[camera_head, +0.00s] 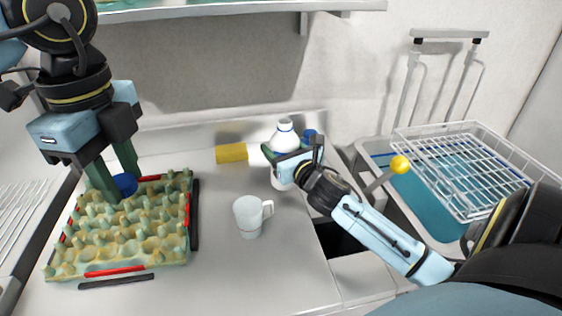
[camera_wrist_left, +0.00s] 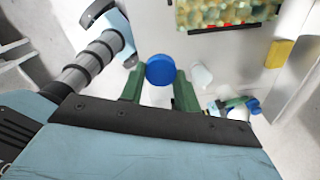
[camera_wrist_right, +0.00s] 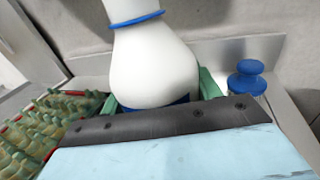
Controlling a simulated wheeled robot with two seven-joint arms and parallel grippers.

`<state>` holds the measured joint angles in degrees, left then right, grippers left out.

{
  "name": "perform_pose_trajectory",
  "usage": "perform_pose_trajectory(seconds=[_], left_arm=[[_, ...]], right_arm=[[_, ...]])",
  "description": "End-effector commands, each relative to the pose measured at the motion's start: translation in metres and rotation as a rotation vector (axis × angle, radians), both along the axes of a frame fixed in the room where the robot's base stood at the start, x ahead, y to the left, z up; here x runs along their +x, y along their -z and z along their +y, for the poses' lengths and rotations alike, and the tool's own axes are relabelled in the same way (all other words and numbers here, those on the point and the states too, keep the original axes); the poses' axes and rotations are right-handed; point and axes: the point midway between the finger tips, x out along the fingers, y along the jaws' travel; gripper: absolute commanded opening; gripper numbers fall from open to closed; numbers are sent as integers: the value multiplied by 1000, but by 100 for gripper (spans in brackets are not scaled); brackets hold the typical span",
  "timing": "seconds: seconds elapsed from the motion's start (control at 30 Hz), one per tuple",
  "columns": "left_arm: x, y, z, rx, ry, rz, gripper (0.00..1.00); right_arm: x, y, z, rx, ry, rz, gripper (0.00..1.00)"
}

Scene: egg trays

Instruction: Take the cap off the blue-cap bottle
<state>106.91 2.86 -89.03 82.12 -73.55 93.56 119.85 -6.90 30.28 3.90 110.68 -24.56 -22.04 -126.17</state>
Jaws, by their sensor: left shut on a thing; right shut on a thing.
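My left gripper (camera_head: 116,172) is shut on a round blue cap (camera_head: 125,184), above the egg tray on the left. In the left wrist view the cap (camera_wrist_left: 160,70) sits between the two green fingertips. The white bottle (camera_head: 285,139) stands near the back wall, its white neck bare on top. My right gripper (camera_head: 283,162) is shut around the bottle's body. In the right wrist view the white bottle (camera_wrist_right: 150,67) rises between the fingers, with a blue ring at its neck; its top is out of frame.
The egg tray (camera_head: 160,256) stands on the counter's left. A white mug (camera_head: 248,217) is in front of the bottle, and a yellow sponge (camera_head: 231,153) lies near the wall. A blue knobbed object (camera_wrist_right: 247,78) stands beside the bottle. A sink with a wire rack (camera_head: 470,170) is at right.

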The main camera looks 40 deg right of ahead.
Motion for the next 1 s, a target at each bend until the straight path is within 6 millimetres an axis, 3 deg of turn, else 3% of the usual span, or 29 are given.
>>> perform_pose_trajectory(seconds=[0.3,0.7,0.73,0.87,1.0], left_arm=[[0,10,0,0,0,0,4],[0,12,0,0,0,0,4],[0,11,0,0,0,0,4],[0,11,0,0,0,0,4],[0,11,0,0,0,0,4]], right_arm=[[0,34,0,2,0,-2,0],[0,38,0,0,-1,-2,0],[0,39,0,0,0,2,66],[0,38,0,0,0,2,83],[0,38,0,0,0,2,84]])
